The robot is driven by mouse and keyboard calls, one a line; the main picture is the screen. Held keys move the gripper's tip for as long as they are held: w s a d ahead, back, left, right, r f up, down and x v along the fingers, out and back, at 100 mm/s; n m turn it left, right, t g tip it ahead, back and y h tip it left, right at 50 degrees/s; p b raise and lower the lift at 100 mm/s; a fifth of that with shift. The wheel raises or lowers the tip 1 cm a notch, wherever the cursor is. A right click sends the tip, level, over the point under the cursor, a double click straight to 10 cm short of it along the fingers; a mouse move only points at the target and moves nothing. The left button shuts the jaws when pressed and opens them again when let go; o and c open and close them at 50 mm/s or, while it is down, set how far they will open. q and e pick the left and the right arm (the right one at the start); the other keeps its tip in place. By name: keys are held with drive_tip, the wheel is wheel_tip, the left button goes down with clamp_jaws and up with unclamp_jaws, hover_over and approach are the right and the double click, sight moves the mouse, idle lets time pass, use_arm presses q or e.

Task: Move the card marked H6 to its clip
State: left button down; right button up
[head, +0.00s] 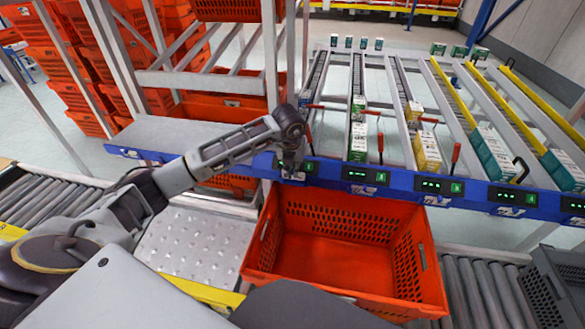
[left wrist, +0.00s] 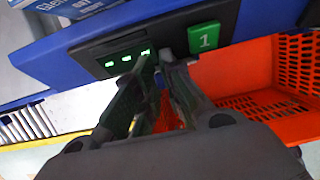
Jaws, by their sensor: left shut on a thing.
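My left gripper (head: 291,165) is at the front of the blue rail (head: 400,180), beside the leftmost display. In the left wrist view the gripper (left wrist: 162,70) points at the rail, with its fingers between the lit display (left wrist: 125,60) and a green square marked 1 (left wrist: 205,40). It is shut on a thin thing, mostly hidden by the fingers. A small pale card (head: 294,176) shows just under the fingertips in the head view. No H6 marking is readable. Similar white-and-blue cards (head: 362,190) hang on the rail under other displays. I cannot make out the clip. My right gripper is not in view.
An empty orange tote (head: 340,285) stands open right below the rail. Behind the rail, sloping lanes hold green and yellow boxes (head: 427,152), with red levers between them. A grey crate (head: 555,285) is at the lower right, and a metal plate (head: 195,245) lies left of the tote.

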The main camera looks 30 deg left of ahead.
use_arm(q)
drive_tip(key=shift+s+d+f, duration=0.15)
drive_tip(key=shift+s+f, duration=0.05)
drive_tip(key=shift+f, duration=0.3)
drive_tip(key=shift+s+d+f, duration=0.1)
drive_tip(key=shift+s+f, duration=0.05)
drive_tip(key=shift+f, duration=0.35)
drive_tip(key=c, duration=1.5)
unclamp_jaws()
drive_tip(key=shift+o, duration=0.3)
drive_tip(key=shift+w+f, duration=0.25)
drive_tip(key=shift+w, duration=0.15)
drive_tip(key=shift+a+r, duration=0.15)
drive_tip(key=shift+a+r, duration=0.1)
drive_tip(key=shift+r, duration=0.1)
drive_tip(key=shift+r, duration=0.15)
drive_tip(key=shift+r, duration=0.45)
drive_tip(key=v, duration=0.6)
drive_tip(key=shift+r, duration=0.3)
drive_tip(key=shift+s, duration=0.1)
